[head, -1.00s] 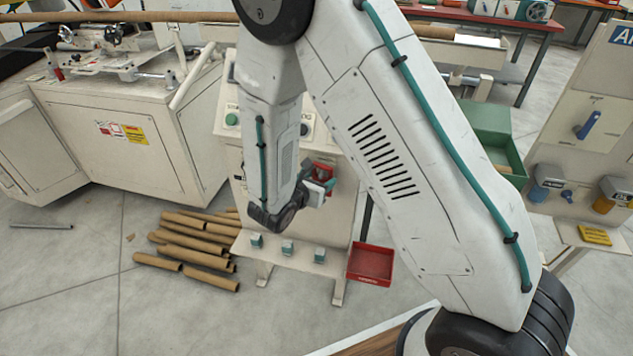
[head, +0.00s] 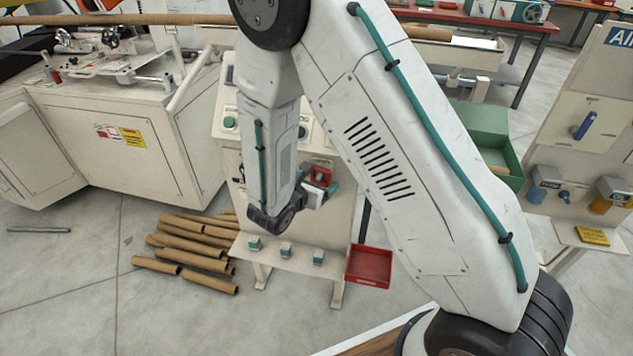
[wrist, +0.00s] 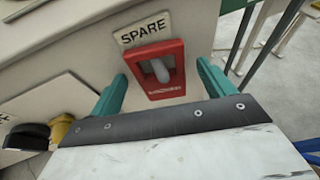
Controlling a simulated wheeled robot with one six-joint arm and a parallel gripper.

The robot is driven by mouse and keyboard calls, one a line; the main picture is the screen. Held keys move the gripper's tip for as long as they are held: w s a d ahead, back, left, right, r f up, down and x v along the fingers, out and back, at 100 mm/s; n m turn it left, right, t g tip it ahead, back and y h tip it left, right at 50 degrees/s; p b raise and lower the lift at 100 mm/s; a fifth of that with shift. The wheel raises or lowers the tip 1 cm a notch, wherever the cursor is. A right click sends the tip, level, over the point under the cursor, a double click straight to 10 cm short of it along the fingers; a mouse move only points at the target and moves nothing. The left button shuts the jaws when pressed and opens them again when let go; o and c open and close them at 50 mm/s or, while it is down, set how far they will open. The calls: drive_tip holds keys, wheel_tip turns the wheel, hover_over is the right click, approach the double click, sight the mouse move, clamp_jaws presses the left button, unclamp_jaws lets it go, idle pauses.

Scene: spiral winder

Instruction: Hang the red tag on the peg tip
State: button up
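The red tag (wrist: 167,91) is a red frame with an opening, seen ahead of my gripper in the wrist view. The grey peg tip (wrist: 160,72) shows inside the opening, with the frame around it, below a "SPARE" label (wrist: 142,30). The teal fingers of my gripper (wrist: 162,76) are spread to either side of the tag, with a gap visible on each side. In the head view, the red tag (head: 321,173) shows by my gripper (head: 320,190), at the front of the pale cabinet; my arm partly hides this area.
A red bin (head: 369,283) is at the cabinet's lower right. Small teal-topped blocks (head: 286,250) sit on the ledge below. Cardboard tubes (head: 190,245) lie on the floor at left. A dark knob (wrist: 25,136) is at the wrist view's left.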

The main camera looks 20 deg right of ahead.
drive_tip(key=shift+s+a, duration=0.1)
drive_tip(key=v, duration=0.8)
drive_tip(key=s+d+r+m+g+y, duration=0.1)
drive_tip(key=s+d+r+m+g, duration=0.35)
drive_tip(key=s+m, duration=0.25)
drive_tip(key=s+d+r+m+g, duration=0.3)
drive_tip(key=s+r+m+g, duration=0.2)
drive_tip(key=s+m+g, duration=0.15)
drive_tip(key=s+d+r+m+t+y, duration=0.1)
drive_tip(key=s+r+m+t+y, duration=0.2)
drive_tip(key=s+r+m+y, duration=0.6)
drive_tip(key=s+r+m, duration=0.3)
drive_tip(key=s+r, duration=0.1)
drive_tip(key=r, duration=0.2)
drive_tip(key=shift+t+y, duration=0.3)
drive_tip(key=shift+y, duration=0.1)
drive_tip(key=shift+s, duration=0.15)
idle(1.3)
